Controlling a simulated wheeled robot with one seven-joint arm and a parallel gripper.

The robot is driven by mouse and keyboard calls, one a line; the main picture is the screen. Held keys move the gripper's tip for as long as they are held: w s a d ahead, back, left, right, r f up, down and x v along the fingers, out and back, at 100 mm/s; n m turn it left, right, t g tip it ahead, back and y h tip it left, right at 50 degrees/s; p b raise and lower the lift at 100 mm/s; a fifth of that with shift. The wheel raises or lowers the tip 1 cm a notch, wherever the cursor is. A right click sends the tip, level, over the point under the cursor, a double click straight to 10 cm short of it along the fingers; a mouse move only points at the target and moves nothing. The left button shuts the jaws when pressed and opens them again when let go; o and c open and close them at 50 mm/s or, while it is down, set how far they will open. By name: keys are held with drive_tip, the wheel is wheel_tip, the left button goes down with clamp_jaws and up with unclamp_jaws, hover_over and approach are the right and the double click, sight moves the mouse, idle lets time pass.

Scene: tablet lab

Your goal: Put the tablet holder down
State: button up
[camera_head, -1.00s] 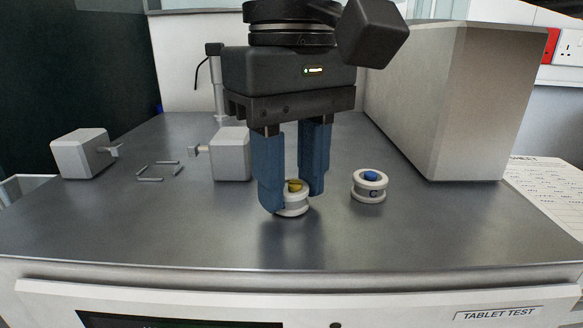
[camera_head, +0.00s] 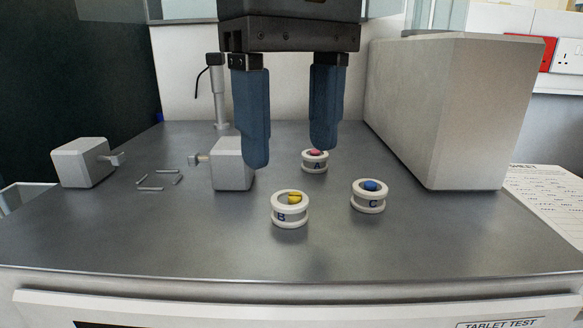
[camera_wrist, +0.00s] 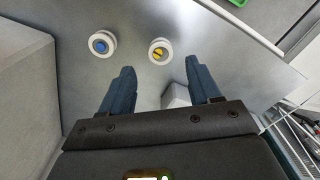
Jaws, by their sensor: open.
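Three round white tablet holders stand upright on the grey metal worktop. Holder B (camera_head: 290,217), with a yellow tablet (camera_head: 294,198), is nearest the front; it also shows in the wrist view (camera_wrist: 161,60). Holder C (camera_head: 368,205), with a blue tablet (camera_head: 371,186), stands to its right and shows in the wrist view (camera_wrist: 93,42). Holder A (camera_head: 315,168), with a pink tablet, is farther back, its top partly hidden by a finger. My gripper (camera_head: 290,157) is open and empty, its blue fingers raised above the worktop and clear of holder B.
Two grey blocks with small jaws, one left (camera_head: 82,164) and one central (camera_head: 231,169), stand beside several short metal bars (camera_head: 158,181). A large grey box (camera_head: 455,115) fills the right. A thin post (camera_head: 219,95) stands behind. The worktop's front is clear.

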wheel_tip(320, 180, up, 7)
drive_tip(key=shift+f, duration=0.15)
idle(0.4)
